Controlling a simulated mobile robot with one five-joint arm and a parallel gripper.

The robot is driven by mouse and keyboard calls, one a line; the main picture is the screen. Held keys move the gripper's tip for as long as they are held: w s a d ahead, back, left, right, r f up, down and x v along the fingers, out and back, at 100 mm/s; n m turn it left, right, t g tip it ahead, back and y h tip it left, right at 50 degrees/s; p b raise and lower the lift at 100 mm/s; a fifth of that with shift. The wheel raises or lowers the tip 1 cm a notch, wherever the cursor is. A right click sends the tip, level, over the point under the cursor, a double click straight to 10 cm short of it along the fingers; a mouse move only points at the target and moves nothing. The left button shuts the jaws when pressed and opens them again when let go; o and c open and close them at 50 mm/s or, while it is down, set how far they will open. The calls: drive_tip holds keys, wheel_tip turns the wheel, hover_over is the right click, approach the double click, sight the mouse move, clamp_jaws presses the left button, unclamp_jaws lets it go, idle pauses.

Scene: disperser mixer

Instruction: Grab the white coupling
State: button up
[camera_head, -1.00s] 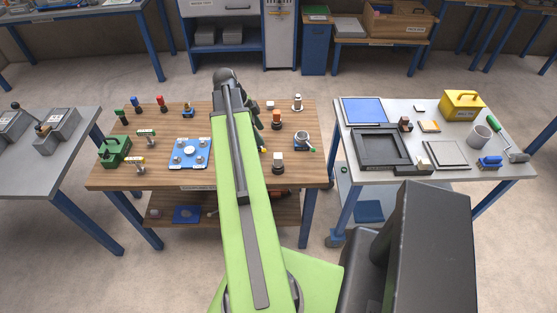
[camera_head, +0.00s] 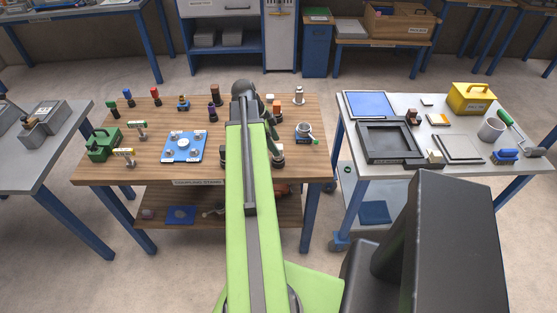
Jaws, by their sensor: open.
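A pale white block-shaped piece on a black base (camera_head: 278,150) stands on the wooden table, just right of my arm, which partly covers it. Another pale, silvery-white piece on a dark base (camera_head: 299,95) stands at the table's back right. I cannot tell for certain which one is the white coupling. My gripper (camera_head: 268,116) is over the table's right half, mostly hidden behind my green arm. Its dark parts show at the arm's right side, above and behind the nearer pale piece. Its jaws are open, and I see nothing held.
The wooden table (camera_head: 150,172) also bears a blue fixture plate (camera_head: 184,147), a green device (camera_head: 102,145), several coloured pieces and a round cup-like part (camera_head: 305,132). A grey table with a black frame (camera_head: 390,142) stands right, across a gap.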

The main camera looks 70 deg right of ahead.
drive_tip(key=b+x, duration=0.3)
drive_tip(key=w+b+x, duration=0.1)
drive_tip(key=b+x, duration=0.1)
drive_tip(key=shift+s+f, duration=0.1)
drive_tip(key=shift+f, duration=0.2)
drive_tip(key=shift+r, duration=0.2)
clamp_jaws()
